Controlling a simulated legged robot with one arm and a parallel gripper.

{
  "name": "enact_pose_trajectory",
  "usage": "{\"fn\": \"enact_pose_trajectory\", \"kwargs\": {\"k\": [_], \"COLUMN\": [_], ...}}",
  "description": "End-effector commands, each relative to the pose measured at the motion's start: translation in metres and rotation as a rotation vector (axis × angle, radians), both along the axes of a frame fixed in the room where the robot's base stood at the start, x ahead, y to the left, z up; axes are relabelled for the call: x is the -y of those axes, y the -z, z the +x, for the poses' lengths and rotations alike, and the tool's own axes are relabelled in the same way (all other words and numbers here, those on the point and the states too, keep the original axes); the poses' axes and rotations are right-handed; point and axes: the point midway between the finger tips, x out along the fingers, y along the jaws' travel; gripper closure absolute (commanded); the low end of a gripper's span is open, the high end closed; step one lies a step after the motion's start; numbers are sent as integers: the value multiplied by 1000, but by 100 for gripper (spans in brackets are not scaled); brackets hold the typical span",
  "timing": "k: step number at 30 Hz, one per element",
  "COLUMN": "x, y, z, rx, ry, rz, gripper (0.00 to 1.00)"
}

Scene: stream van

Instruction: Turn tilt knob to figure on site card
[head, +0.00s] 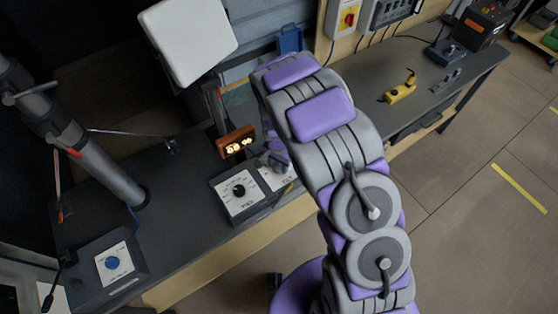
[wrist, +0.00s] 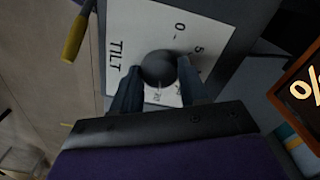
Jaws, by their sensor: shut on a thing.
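The tilt knob (wrist: 158,68) is a dark round knob on a white plate marked TILT (wrist: 117,60), with a printed scale showing 0 and 5; the other figures are partly covered or too small to read surely. My gripper (wrist: 158,80) is shut on the knob, one finger on each side. The knob's pointer is not clear. In the head view the tilt panel (head: 272,178) is partly behind my arm, and my fingers are mostly hidden there. I cannot make out a site card with a readable figure.
A similar panel with a black knob (head: 238,190) sits left of the tilt panel, and a blue-knob panel (head: 112,262) at lower left. A lit wooden-framed display (head: 236,143) stands behind, showing % in the wrist view. A grey mast (head: 85,140) rises at left.

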Motion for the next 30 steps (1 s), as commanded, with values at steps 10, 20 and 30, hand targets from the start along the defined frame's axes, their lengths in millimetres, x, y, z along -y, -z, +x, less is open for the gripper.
{"fn": "enact_pose_trajectory", "kwargs": {"k": [10,20,30], "x": [0,-1,0], "y": [0,0,0], "z": [0,0,0], "rx": [-2,0,0], "ry": [95,104,102], "rz": [1,1,1], "gripper": [87,87,34]}}
